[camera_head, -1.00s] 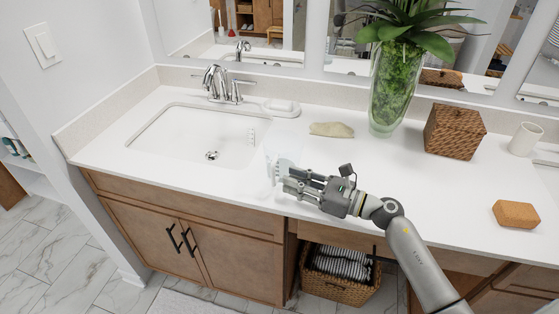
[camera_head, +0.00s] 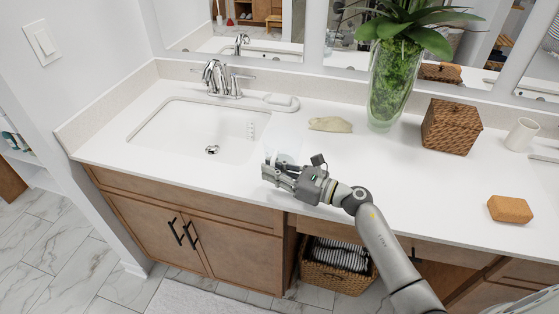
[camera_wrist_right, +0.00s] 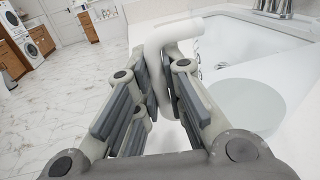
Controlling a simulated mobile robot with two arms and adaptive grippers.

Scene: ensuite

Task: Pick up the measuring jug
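The measuring jug (camera_head: 288,146) is a pale, see-through vessel on or just above the white counter, right of the sink; its outline is faint in the head view. My right gripper (camera_head: 268,172) is at its near side and hides part of it. In the right wrist view, the jug's whitish curved handle (camera_wrist_right: 158,45) runs down between the fingers of the right gripper (camera_wrist_right: 157,85). The finger pads are close on both sides of the handle and look closed on it. A pale round part of the jug (camera_wrist_right: 245,105) shows at the right. My left gripper is not in view.
The sink (camera_head: 195,130) with its faucet (camera_head: 218,75) lies left of the jug. A beige cloth-like lump (camera_head: 330,124), a tall glass vase with a plant (camera_head: 388,90), a woven box (camera_head: 451,127), a white cup (camera_head: 522,135) and an orange-brown block (camera_head: 510,209) stand to the right.

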